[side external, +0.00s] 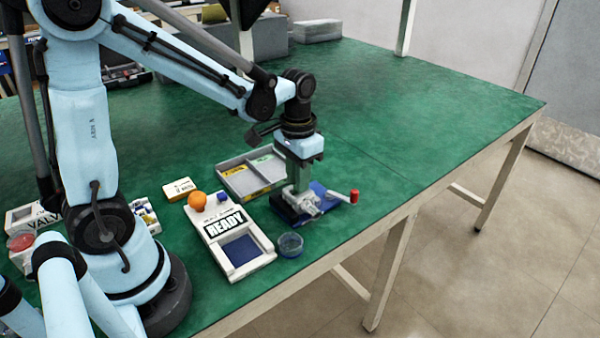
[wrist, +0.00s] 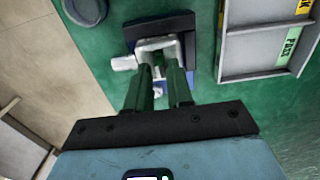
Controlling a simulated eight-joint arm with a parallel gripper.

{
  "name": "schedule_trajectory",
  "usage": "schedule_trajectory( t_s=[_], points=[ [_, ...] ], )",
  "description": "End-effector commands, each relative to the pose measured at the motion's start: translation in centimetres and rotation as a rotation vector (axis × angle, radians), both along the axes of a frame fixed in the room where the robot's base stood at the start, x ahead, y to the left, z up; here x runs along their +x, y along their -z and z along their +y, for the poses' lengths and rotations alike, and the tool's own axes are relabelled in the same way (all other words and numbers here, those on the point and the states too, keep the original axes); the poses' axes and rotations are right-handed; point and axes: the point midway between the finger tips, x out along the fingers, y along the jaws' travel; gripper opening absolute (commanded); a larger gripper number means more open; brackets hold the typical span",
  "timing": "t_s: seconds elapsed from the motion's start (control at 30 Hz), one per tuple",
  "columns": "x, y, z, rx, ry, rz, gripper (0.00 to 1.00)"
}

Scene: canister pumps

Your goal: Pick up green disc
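I cannot make out a green disc in either view. My gripper (wrist: 159,68) points down over a white fixture (wrist: 162,45) on a dark blue base. Its two dark fingers stand apart, with white and blue parts showing in the gap. Whether they touch the fixture cannot be told. In the side view my gripper (side external: 301,188) is low over the same fixture (side external: 312,205), which has a red-ended handle (side external: 354,196) at its right. The fingertips partly hide the fixture's middle.
A grey divided tray (side external: 237,181) with yellow and green labels lies behind left. A white READY panel (side external: 206,226) with an orange ball (side external: 197,201) stands left. The green table (side external: 430,125) is clear to the right.

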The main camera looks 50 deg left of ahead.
Motion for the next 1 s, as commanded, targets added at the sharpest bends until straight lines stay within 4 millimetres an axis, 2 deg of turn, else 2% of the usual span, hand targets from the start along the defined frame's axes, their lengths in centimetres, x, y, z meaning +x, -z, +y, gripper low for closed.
schedule_trajectory(
  t_s=[0.03, 0.1, 0.13, 0.67, 0.87, 1.0],
  points=[
    [0.0, 0.0, 0.0, 0.000, 0.000, 0.000, 0.13],
    [0.0, 0.0, 0.0, 0.000, 0.000, 0.000, 0.02],
    [0.0, 0.0, 0.0, 0.000, 0.000, 0.000, 0.00],
    [0.0, -0.2, 0.0, 0.000, 0.000, 0.000, 0.00],
    [0.0, -1.4, 0.0, 0.000, 0.000, 0.000, 0.00],
    [0.0, -2.9, 0.0, 0.000, 0.000, 0.001, 0.00]
  ],
)
